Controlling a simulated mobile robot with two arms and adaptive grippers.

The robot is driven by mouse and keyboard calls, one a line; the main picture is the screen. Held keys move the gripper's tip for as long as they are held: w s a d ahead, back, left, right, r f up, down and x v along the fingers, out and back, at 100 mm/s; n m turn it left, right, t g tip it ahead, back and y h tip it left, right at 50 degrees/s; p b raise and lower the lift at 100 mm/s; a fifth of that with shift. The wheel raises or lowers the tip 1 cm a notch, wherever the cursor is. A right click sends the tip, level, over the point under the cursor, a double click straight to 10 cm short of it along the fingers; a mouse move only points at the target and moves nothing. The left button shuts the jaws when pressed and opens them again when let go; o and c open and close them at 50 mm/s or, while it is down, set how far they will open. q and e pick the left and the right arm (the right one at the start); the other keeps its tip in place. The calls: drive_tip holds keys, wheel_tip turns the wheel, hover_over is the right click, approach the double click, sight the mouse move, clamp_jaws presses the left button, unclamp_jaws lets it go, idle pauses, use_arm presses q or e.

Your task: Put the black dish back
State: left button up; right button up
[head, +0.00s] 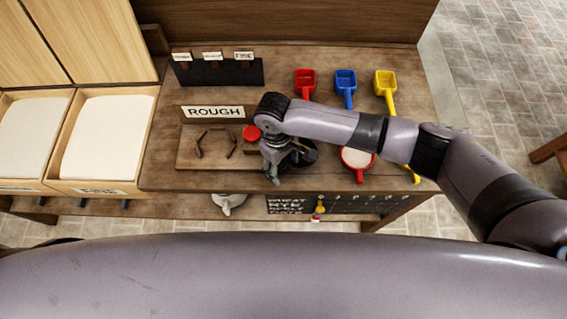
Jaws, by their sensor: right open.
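The black dish (311,155) is on the wooden bench, beside the right end of a low wooden board. My right gripper (285,168) is over its left side and hides much of it. The gripper points down with its jaws open; I cannot tell whether a finger touches the dish. The wooden board (186,160) bears dark angled brackets (232,143) with a bare space between them. A red round thing (252,133) lies at the board's right part. My left gripper is not in view.
Behind the board stands a "ROUGH" sign (213,112). Red (305,80), blue (346,82) and yellow (386,84) scoops lie at the back right. A red scoop with pale contents (358,158) is right of the dish, under my arm. Flour bins (107,138) stand left.

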wheel_tip(320, 180, up, 12)
drive_tip(key=w+a, duration=0.1)
drive_tip(key=s+a+f+y, duration=0.1)
drive_tip(key=s+a+y, duration=0.3)
drive_tip(key=s+y, duration=0.15)
drive_tip(key=s+d+f+m+t+h, duration=0.1)
drive_tip(key=s+d+m+t, duration=0.15)
drive_tip(key=d, duration=0.55)
drive_tip(key=s+d+f+m+t+h, duration=0.1)
drive_tip(key=s+d+m+h, duration=0.15)
drive_tip(key=d, duration=0.65)
drive_tip(key=s+d+f+m+t+h, duration=0.15)
drive_tip(key=s+d, duration=0.25)
drive_tip(key=d, duration=0.4)
wheel_tip(320, 180, down, 26)
drive_tip(key=g+b, duration=0.2)
drive_tip(key=s+d+f+b, duration=0.1)
drive_tip(key=s+d+f, duration=0.1)
drive_tip(key=s+f, duration=0.7)
drive_tip(key=s+d+f+g+b, duration=0.1)
drive_tip(key=s+f, duration=0.8)
drive_tip(key=f, duration=0.2)
drive_tip(key=shift+d+f, duration=0.2)
drive_tip(key=shift+d, duration=0.2)
drive_tip(key=shift+y, duration=0.25)
